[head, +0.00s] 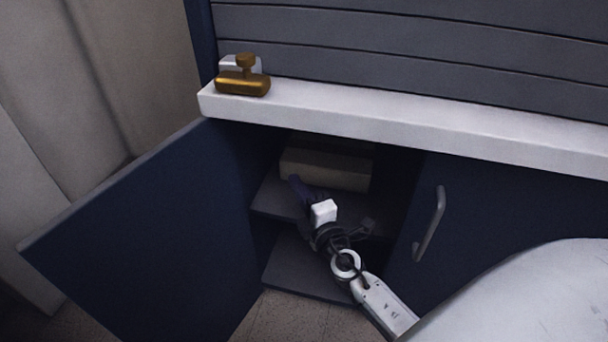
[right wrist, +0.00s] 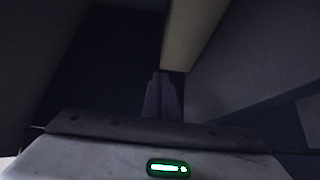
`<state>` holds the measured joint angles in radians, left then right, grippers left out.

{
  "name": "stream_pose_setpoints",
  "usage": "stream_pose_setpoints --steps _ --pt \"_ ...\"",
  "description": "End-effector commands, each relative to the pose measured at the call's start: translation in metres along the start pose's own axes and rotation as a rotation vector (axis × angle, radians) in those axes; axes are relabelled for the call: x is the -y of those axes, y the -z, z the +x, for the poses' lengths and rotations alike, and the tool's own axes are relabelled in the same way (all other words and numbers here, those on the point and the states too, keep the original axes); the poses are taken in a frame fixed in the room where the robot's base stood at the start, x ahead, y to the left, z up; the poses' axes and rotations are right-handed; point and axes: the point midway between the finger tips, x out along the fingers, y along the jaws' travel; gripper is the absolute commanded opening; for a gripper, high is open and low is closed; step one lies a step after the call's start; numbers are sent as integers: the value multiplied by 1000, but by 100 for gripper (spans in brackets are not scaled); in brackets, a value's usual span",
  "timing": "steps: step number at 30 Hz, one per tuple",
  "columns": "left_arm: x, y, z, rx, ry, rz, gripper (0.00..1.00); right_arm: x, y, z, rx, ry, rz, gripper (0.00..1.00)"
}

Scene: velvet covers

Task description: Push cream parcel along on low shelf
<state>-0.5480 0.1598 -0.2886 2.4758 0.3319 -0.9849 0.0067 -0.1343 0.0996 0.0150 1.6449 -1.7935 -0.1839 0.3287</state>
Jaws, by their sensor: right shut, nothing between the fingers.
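The cream parcel (head: 325,169) is a long box lying on the low shelf (head: 275,198) inside the open cabinet in the head view. My right gripper (head: 295,182) reaches into the cabinet, its dark fingers shut and empty, at the left part of the parcel's front. In the right wrist view the shut fingers (right wrist: 160,95) point forward, and the parcel (right wrist: 192,35) shows as a pale block just past the tips, up and to the right. I cannot tell whether the fingertips touch it. My left gripper is not in view.
The dark blue cabinet door (head: 150,230) stands open on the left. A closed door with a metal handle (head: 430,224) is on the right. A lower board (head: 305,270) lies beneath the shelf. A white counter (head: 420,130) overhangs the opening and bears a brass object (head: 243,80).

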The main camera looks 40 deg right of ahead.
Motion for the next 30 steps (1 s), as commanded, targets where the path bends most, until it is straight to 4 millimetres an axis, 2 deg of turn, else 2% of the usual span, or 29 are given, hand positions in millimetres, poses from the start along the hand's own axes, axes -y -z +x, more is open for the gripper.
stream_pose_setpoints --steps 6,22,30 --pt "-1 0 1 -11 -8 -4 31 1 -22 21 1 -1 -1 0" --pt "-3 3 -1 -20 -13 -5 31 0 -30 28 -1 0 -1 0" --pt "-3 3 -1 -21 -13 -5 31 0 -49 49 -3 -2 -4 0"
